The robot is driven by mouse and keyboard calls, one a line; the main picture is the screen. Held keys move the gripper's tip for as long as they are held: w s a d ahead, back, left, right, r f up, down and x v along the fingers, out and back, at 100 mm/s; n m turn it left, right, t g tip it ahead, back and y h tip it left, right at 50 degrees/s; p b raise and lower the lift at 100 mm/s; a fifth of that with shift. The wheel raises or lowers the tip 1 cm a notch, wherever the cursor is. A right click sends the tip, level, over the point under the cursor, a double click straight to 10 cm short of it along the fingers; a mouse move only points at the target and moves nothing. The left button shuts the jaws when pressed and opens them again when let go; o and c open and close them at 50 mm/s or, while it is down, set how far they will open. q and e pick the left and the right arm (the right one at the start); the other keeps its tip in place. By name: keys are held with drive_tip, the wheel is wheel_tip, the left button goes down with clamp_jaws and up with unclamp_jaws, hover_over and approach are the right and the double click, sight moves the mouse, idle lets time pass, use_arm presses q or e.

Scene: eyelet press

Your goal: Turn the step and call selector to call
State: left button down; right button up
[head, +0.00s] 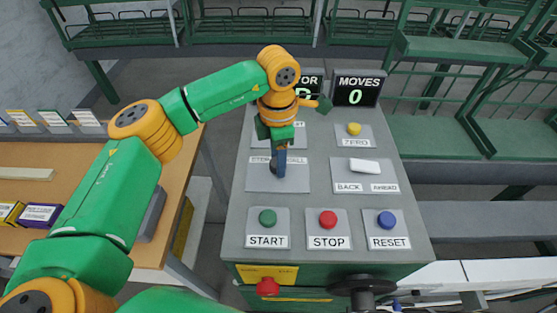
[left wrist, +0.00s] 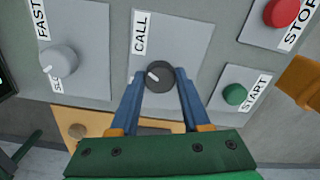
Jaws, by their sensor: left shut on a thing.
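The step and call selector is a round dark knob (left wrist: 159,77) with a white pointer mark, on a light grey plate (head: 262,181) above the START button. In the left wrist view the mark points to the left and slightly up. The CALL label (left wrist: 142,33) is above the knob there; the STEP end is hidden by my gripper. My left gripper (head: 279,170) reaches down onto the knob, its two blue fingers on either side of it, shut on it. It also shows in the left wrist view (left wrist: 160,88). My right gripper is not in view.
The START (head: 267,218), STOP (head: 328,219) and RESET (head: 387,219) buttons sit in front of the selector. A white rocker (head: 364,166) for BACK and AHEAD is to its right. A speed knob (left wrist: 60,60) is close by. The MOVES display (head: 356,90) reads 0.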

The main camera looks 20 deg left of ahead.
use_arm(q)
drive_tip(key=shift+r+m, duration=0.1)
drive_tip(key=shift+m, duration=0.6)
drive_tip(key=shift+c, duration=1.8)
unclamp_jaws()
drive_tip(key=shift+r, duration=0.1)
wheel_tip(320, 180, up, 7)
drive_tip(key=shift+f+b, duration=0.1)
drive_tip(key=shift+b, duration=0.7)
drive_tip(key=shift+a, duration=0.1)
